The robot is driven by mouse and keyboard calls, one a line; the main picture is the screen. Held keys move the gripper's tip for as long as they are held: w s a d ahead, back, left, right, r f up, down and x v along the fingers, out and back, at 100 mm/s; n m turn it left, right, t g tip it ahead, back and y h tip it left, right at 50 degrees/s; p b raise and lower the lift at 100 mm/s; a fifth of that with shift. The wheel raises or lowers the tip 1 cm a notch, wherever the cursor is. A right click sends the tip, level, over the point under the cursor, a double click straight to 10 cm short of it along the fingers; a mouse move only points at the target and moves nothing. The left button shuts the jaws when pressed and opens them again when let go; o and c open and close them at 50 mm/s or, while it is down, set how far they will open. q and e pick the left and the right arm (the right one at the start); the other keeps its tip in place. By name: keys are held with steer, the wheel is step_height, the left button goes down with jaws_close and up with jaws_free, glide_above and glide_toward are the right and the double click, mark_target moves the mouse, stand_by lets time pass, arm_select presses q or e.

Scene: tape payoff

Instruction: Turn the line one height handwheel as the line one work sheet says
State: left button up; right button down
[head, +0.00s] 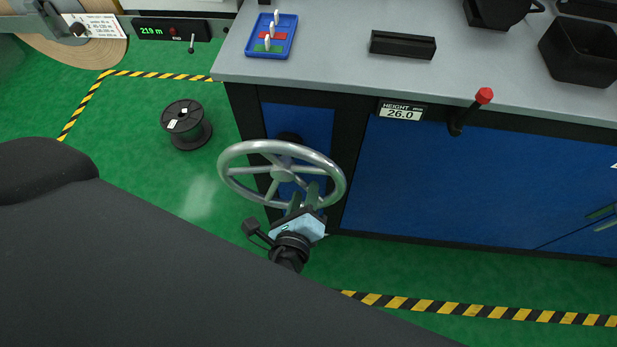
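The grey handwheel (237,147) with spokes stands out from the front of the blue and black bench. My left gripper (303,198) is at the wheel's lower, near rim, with its fingers reaching up over the rim. The fingers show a gap between them, but I cannot tell whether they are closed on the rim. A height display (400,112) on the bench edge, right of the wheel, reads 26.0. A white printed sheet (97,27) is at the upper left, its text mostly too small to read. My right gripper is not in view.
A red-knobbed lever (484,97) sticks out from the bench edge. On the bench top (340,75) are a blue tray (251,50), a black block (403,45) and a black bin (580,50). A black spool (187,124) stands on the green floor. A counter (171,30) reads 219 m.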

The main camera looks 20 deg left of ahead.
arm_select(q)
steer(key=shift+x, duration=2.5)
jaws_close()
